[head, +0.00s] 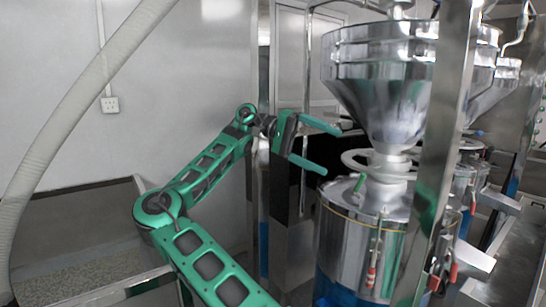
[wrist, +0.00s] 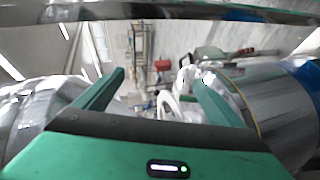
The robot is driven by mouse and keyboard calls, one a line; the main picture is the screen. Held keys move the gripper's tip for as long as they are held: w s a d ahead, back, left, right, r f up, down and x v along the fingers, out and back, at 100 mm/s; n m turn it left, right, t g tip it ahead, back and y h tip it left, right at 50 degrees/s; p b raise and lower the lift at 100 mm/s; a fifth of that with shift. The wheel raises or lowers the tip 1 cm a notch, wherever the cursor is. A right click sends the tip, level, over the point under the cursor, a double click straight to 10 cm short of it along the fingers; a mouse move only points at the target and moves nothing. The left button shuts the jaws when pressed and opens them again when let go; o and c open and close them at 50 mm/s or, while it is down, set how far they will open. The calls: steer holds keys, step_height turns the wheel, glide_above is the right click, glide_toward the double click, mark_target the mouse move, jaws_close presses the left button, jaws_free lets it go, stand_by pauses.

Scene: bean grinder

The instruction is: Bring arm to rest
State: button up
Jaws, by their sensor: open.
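My green arm reaches in from the bottom of the head view, and my gripper (head: 335,149) is at its end, in front of the steel grinder. Its two green fingers are spread apart with nothing between them. They point right, toward the gap between the steel hopper (head: 385,90) and the drum (head: 350,225). In the wrist view the open fingers of my gripper (wrist: 160,85) show with a white curved part (wrist: 168,103) seen between them. I cannot tell whether the fingers touch the grinder.
A steel post (head: 437,160) stands right of the drum, with more hoppers behind it. A bin of beans (head: 90,262) is at lower left. A thick pale hose (head: 75,95) hangs at left. The wall area above the arm is clear.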

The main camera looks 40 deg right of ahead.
steer(key=s+d+f+n+t+y, duration=0.1)
steer(key=s+d+f+t+y, duration=0.15)
steer(key=s+f, duration=0.5)
steer(key=s+d+f+n+t+y, duration=0.1)
steer(key=s+d+f+t+y, duration=0.15)
steer(key=s+f, duration=0.5)
steer(key=a+f+n+t+y, duration=0.1)
steer(key=a+f+n+t, duration=0.15)
steer(key=a+f, duration=0.5)
steer(key=a+f+n+t, duration=0.1)
steer(key=a+n+t, duration=0.1)
steer(key=a, duration=0.8)
steer(key=w+a+f+n+t+h, duration=0.1)
steer(key=a+n+t, duration=0.2)
steer(key=a, duration=0.7)
steer(key=shift+w+f+t+h, duration=0.25)
steer(key=shift+t+h, duration=0.05)
steer(key=shift+t, duration=0.45)
